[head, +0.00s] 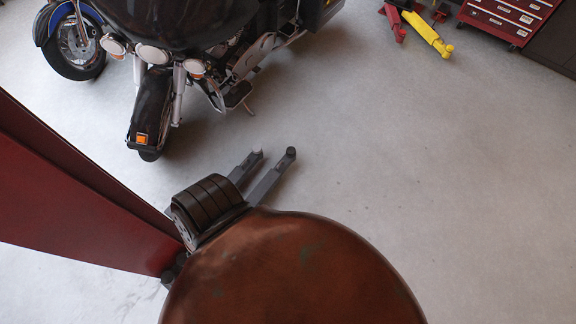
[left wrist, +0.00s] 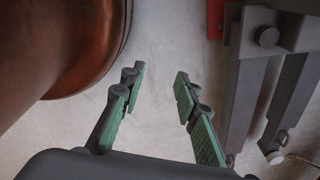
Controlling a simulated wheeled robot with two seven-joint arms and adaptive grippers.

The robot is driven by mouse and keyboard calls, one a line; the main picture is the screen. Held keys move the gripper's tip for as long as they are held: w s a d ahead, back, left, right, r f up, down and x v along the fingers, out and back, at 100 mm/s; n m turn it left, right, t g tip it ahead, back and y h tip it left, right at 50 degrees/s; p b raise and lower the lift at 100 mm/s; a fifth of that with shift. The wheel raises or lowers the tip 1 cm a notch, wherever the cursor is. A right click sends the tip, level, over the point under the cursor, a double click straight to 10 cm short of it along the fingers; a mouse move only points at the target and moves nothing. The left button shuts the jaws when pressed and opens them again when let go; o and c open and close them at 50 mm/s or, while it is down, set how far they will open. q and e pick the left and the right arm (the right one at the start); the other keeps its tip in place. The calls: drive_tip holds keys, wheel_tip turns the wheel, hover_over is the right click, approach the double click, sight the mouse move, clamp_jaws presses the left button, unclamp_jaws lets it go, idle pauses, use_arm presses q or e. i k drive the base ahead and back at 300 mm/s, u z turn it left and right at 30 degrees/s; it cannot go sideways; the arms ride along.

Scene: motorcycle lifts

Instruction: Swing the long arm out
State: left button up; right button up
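Two grey lift arms stick out side by side over the floor from a dark ribbed carriage (head: 208,203) at the foot of a red post. In the head view one arm (head: 241,168) ends in a pale tip, the other (head: 270,178) in a dark round tip. I cannot tell which is the long one. In the left wrist view both arms (left wrist: 245,95) (left wrist: 292,98) run down the right side, below a grey bracket with a dark knob. My left gripper (left wrist: 160,75) is open and empty, its green-padded fingers apart, left of the arms and not touching them. My right gripper is not in view.
The red post (head: 85,190) stands at left. A large rounded red-brown object (head: 295,275) hides the bottom middle; a similar surface (left wrist: 70,45) fills the wrist view's upper left. A motorcycle (head: 150,100) stands behind. Red tool drawers (head: 505,20) and yellow arm (head: 428,35) are far right. Floor right is clear.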

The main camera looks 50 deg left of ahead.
sight(262, 190)
drive_tip(key=i, duration=0.5)
drive_tip(key=u, duration=2.4)
drive_tip(key=i, duration=0.7)
drive_tip(key=u, duration=0.45)
